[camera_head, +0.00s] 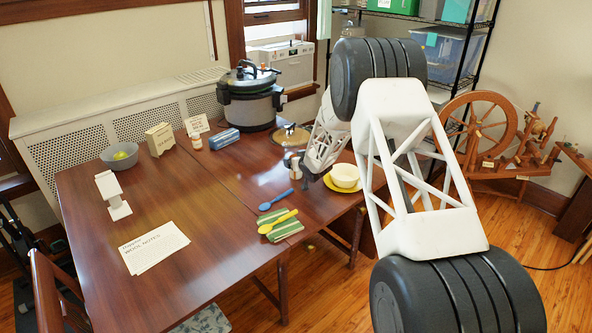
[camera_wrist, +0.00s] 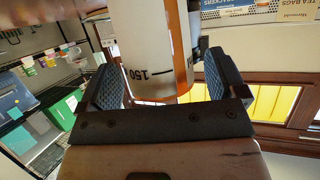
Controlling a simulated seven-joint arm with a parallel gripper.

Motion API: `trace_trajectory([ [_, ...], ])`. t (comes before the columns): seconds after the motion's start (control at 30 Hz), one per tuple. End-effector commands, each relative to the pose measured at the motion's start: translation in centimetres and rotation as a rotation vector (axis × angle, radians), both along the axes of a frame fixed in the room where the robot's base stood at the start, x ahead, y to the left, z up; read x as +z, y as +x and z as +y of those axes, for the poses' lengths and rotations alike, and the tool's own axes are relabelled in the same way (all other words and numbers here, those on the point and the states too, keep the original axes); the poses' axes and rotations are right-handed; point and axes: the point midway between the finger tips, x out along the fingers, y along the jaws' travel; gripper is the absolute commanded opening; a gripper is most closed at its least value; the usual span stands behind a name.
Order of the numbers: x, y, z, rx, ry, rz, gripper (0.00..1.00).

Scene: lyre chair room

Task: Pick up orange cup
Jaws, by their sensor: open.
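A cylinder with a whitish face, a black "150" mark and orange edging (camera_wrist: 150,50) fills the top middle of the wrist view; it looks like the orange cup. My gripper (camera_wrist: 163,75) is open, with one dark ribbed finger pad on each side of the cylinder. I cannot tell whether either pad touches it. In the head view my gripper (camera_head: 303,178) is low over the right part of the table, mostly hidden by my arm. The cup cannot be made out clearly there.
A cream bowl on a yellow plate (camera_head: 345,177) stands just right of my gripper. A blue spoon (camera_head: 275,200) and a striped cloth (camera_head: 281,224) lie in front. A pot lid (camera_head: 291,135) and pressure cooker (camera_head: 250,98) are behind. The left table (camera_head: 190,205) has clear room.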

Motion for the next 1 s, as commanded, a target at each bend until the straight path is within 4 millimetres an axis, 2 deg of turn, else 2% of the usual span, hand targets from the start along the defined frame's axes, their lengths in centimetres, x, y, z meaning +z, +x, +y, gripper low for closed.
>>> trace_trajectory([
  [0.2,-0.39,0.79,0.45,0.0,0.0,0.0,0.9],
  [0.77,-0.44,0.83,0.48,0.0,0.0,0.0,0.9],
  [0.83,-0.44,0.82,0.49,0.0,0.0,0.0,0.84],
  [1.0,-0.44,0.82,0.49,0.0,0.0,0.0,0.58],
])
